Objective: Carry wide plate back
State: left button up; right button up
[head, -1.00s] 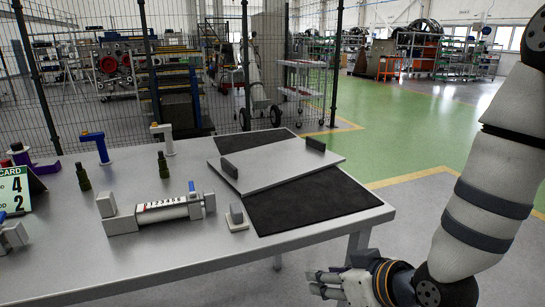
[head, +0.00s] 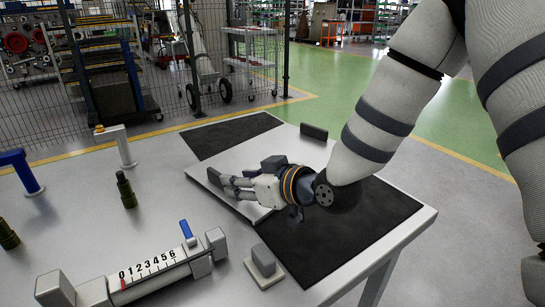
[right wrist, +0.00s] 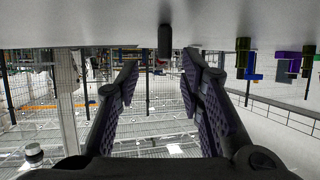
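The wide plate (head: 243,152) is a flat grey plate lying partly over the black mat at the table's right side. Its far black handle (head: 314,131) stands clear behind my wrist. My right gripper (head: 228,186) is over the plate's near left part, fingers pointing left. In the right wrist view, upside down, its two padded fingers (right wrist: 162,75) are apart and nothing is gripped. A dark upright block (right wrist: 165,41), which looks like a plate handle, shows ahead between them. My left gripper is out of view.
A numbered gauge cylinder (head: 152,270) and a small grey block (head: 264,266) stand near the front. A dark green bottle-like piece (head: 126,190), a grey post (head: 116,145) and a blue bracket (head: 20,170) are left. The black mat (head: 345,230) is bare at right.

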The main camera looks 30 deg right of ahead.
jog(key=x, duration=0.5)
jog(key=shift+w+a, duration=0.35)
jog(key=shift+a, duration=0.05)
grip_shut()
jog(key=shift+r, duration=0.2)
